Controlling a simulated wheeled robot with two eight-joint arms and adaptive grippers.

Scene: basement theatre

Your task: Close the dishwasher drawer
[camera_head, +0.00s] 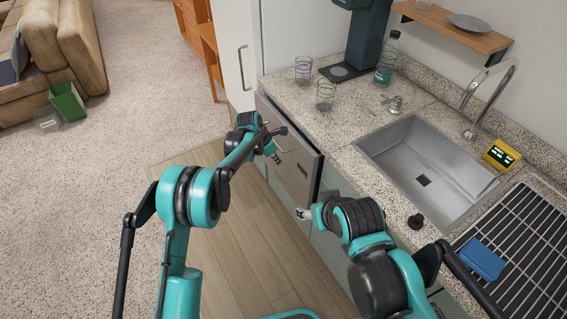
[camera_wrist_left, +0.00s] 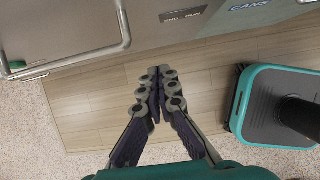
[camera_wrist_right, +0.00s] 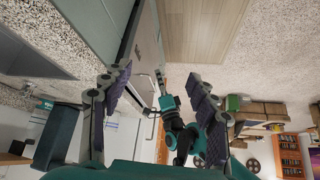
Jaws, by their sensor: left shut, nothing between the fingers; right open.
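The dishwasher drawer (camera_head: 298,165) is a grey front panel below the counter, left of the sink. It stands out from the cabinet with a dark gap along its top right edge. In the left wrist view the grey panel (camera_wrist_left: 80,22) with a metal bar handle (camera_wrist_left: 125,35) fills the top left. My left gripper (camera_head: 276,157) is in front of the panel, shut and empty; its fingers (camera_wrist_left: 160,82) point toward the panel's lower edge. I cannot tell whether it touches. My right gripper (camera_head: 303,213) is low beside the cabinets; its fingers (camera_wrist_right: 153,88) are open and empty.
The speckled counter (camera_head: 345,125) holds two glasses (camera_head: 326,95), a bottle (camera_head: 386,62) and a teal appliance (camera_head: 366,35). The sink (camera_head: 425,165) and a drying rack (camera_head: 520,245) lie to the right. The wooden floor (camera_head: 250,235) before the cabinets is clear.

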